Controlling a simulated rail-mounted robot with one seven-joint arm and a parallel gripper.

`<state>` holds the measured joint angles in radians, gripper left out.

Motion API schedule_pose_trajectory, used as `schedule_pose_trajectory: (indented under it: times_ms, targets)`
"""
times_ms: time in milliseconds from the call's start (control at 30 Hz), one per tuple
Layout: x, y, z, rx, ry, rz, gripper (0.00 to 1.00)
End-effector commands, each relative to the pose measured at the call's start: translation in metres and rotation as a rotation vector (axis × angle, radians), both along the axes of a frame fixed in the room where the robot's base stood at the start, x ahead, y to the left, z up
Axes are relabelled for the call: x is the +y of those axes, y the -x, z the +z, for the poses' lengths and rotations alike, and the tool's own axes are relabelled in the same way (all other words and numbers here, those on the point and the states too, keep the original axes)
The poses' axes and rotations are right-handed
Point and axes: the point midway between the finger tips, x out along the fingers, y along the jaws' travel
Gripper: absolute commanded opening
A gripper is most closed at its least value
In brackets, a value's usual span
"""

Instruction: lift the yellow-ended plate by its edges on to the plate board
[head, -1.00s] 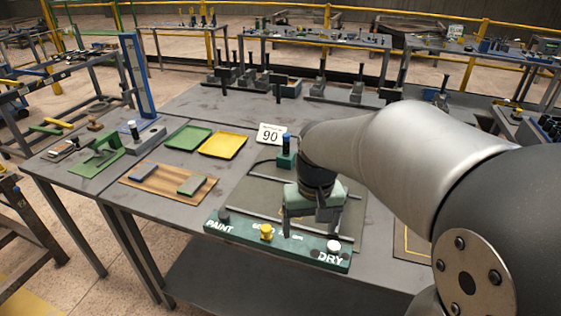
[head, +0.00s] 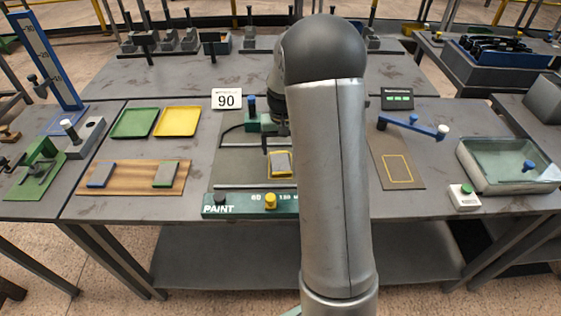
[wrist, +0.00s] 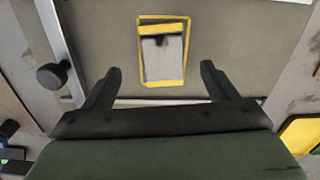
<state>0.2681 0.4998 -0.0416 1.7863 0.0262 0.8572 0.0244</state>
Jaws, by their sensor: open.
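The grey yellow-ended plate (head: 280,162) lies flat inside a yellow outline on the paint station's mat. In the wrist view the plate (wrist: 161,60) shows its yellow end at the top. My gripper (wrist: 161,72) is open and empty, its two black fingers either side of the plate's line and apart from it. In the head view my arm hides most of the gripper. The wooden plate board (head: 133,176) lies to the left, holding a blue-ended plate (head: 101,175) at its left and a green-ended plate (head: 165,174) at its right.
A green tray (head: 135,123) and a yellow tray (head: 178,121) lie behind the board. The "90" sign (head: 227,99) stands behind the station. The green PAINT strip (head: 237,209) with knobs runs along the front. The board's middle is bare.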

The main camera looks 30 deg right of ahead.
Motion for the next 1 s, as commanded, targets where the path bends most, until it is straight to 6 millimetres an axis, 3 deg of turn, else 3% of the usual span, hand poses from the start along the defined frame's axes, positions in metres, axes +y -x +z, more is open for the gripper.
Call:
schedule_pose_trajectory:
  times_ms: [267,600,867,1000]
  targets:
    - [0.000,-0.002,-0.021,0.001,0.000,0.000,0.80]
    - [-0.001,-0.009,-0.064,0.001,0.002,-0.001,0.80]
    - [-0.001,-0.009,-0.067,-0.002,0.003,-0.001,0.80]
    - [-0.001,-0.009,-0.067,-0.002,0.003,-0.001,0.41]
